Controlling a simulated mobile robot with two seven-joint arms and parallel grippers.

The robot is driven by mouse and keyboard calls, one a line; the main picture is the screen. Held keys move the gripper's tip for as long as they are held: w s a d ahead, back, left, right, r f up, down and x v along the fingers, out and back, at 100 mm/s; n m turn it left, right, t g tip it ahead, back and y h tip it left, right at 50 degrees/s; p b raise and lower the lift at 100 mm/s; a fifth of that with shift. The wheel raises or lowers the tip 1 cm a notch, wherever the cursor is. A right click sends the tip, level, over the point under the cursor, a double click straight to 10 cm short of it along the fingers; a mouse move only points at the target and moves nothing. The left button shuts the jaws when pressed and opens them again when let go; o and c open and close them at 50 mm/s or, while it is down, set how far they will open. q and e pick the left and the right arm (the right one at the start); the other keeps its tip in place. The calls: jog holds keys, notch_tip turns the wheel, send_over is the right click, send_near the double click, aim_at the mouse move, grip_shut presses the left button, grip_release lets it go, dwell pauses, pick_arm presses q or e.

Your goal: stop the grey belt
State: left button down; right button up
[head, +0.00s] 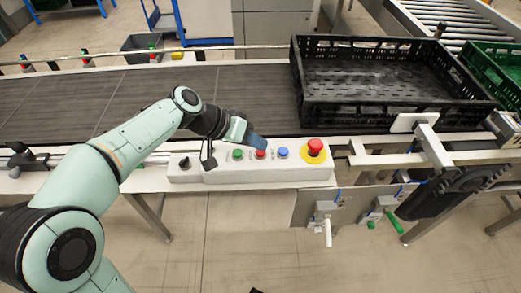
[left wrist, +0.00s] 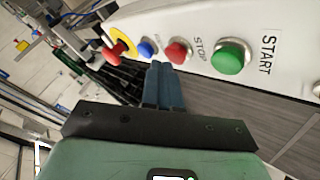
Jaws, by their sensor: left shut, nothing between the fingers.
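The grey belt (head: 60,103) runs across the head view behind a white control box (head: 220,175). The box carries a green button (head: 238,154), a red button (head: 260,154), a blue button (head: 283,152) and a large red mushroom button (head: 315,147) on a yellow base. In the left wrist view the red button (left wrist: 177,52) is labelled STOP and the green button (left wrist: 229,58) START. My left gripper (head: 258,141) is shut and empty; in the left wrist view its fingertips (left wrist: 160,66) are close to the red button. Whether they touch it, I cannot tell.
A black crate (head: 385,118) stands on the belt at the right. A green crate (head: 500,72) is at the far right by a roller conveyor (head: 460,20). A black knob (head: 184,162) sits at the box's left end. A metal rail (head: 100,180) runs along the belt's front.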

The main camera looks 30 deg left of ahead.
aim_at(256, 151)
pick_arm(q)
jog(key=shift+f+b, duration=0.45)
dwell(0.4)
dwell(0.3)
jog(key=shift+r+p, duration=0.65)
jog(key=shift+r, duration=0.2)
jog(key=shift+r, duration=0.15)
notch_tip(256, 151, up, 5)
jog(key=p, duration=0.4)
dwell(0.5)
